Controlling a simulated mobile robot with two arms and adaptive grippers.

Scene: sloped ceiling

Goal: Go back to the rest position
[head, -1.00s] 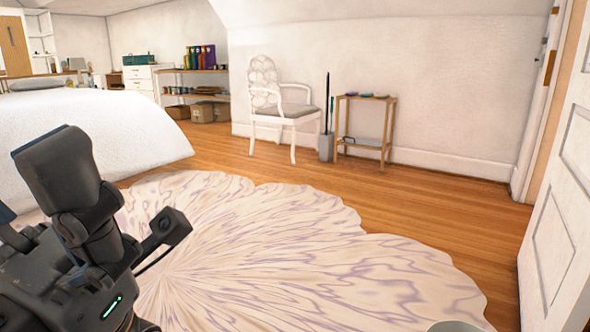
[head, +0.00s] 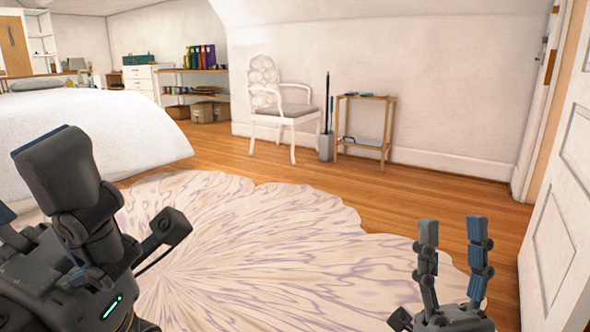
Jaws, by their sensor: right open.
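My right gripper (head: 452,226) points upward at the lower right of the head view. Its two dark fingers with blue pads stand apart, and nothing shows between them. My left gripper (head: 26,178) is large and close at the lower left, cut off by the picture edge. One thick finger shows well and only a bit of another shows at the edge, so I cannot tell whether it is open. I see no object held in it.
A pale patterned rug (head: 240,240) covers the floor ahead. A white bed (head: 100,130) is at left, a white door (head: 565,210) at right. A white chair (head: 285,110), a small wooden stand (head: 365,97) and a shelf (head: 200,72) stand along the far wall.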

